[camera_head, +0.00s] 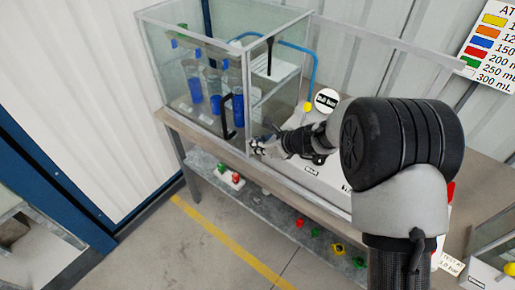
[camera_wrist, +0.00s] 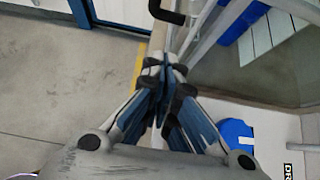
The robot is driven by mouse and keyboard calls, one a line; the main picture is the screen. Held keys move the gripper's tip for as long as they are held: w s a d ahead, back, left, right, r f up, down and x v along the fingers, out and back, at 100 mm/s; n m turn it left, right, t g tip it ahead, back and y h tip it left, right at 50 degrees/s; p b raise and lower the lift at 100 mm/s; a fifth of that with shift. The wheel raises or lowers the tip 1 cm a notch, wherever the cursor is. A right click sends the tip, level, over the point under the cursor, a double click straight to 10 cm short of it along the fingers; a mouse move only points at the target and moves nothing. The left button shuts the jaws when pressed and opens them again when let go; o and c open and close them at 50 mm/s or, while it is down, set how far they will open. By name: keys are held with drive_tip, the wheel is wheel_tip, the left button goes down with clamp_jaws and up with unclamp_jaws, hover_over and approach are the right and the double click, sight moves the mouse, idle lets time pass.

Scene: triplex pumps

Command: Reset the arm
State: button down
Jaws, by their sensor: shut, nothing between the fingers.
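My gripper (camera_head: 257,147) is at the end of my arm, which reaches left over the bench in the head view. It is close to the front corner of a glass cabinet (camera_head: 185,120), near the black door handle (camera_head: 227,116). In the wrist view my gripper (camera_wrist: 165,68) is shut, its fingertips together with nothing between them. The black handle also shows at the top of the wrist view (camera_wrist: 168,13). I cannot tell whether the fingers touch the cabinet.
The cabinet holds blue-based cylinders (camera_head: 195,90). A shelf (camera_head: 270,215) under the bench carries several small coloured parts. A blue round thing (camera_wrist: 236,135) lies right of my gripper in the wrist view. The floor (camera_head: 190,245) in front is clear, with a yellow line.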

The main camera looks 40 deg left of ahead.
drive_tip(key=s+d+r+n+h, duration=0.1)
drive_tip(key=s+d+r+n, duration=0.15)
drive_tip(key=d+r, duration=0.45)
drive_tip(key=s+d+r+n+h+p, duration=0.1)
drive_tip(key=s+d+r+n, duration=0.1)
drive_tip(key=d+r+n, duration=0.5)
drive_tip(key=s+d+r+h, duration=0.1)
drive_tip(key=s+d+r, duration=0.1)
drive_tip(key=d+r, duration=0.5)
drive_tip(key=s+d+n+t+h, duration=0.1)
drive_tip(key=s+d+n+h, duration=0.1)
drive_tip(key=s+d, duration=0.3)
drive_tip(key=s+d+n+t+h, duration=0.1)
drive_tip(key=s+d+n, duration=0.3)
drive_tip(key=d, duration=0.9)
drive_tip(key=s+d+n+t+h, duration=0.2)
drive_tip(key=s+d, duration=0.4)
drive_tip(key=d, duration=0.3)
drive_tip(key=shift+d+r+n+h, duration=0.25)
drive_tip(key=shift+n+h, duration=0.2)
drive_tip(key=shift+h, duration=0.65)
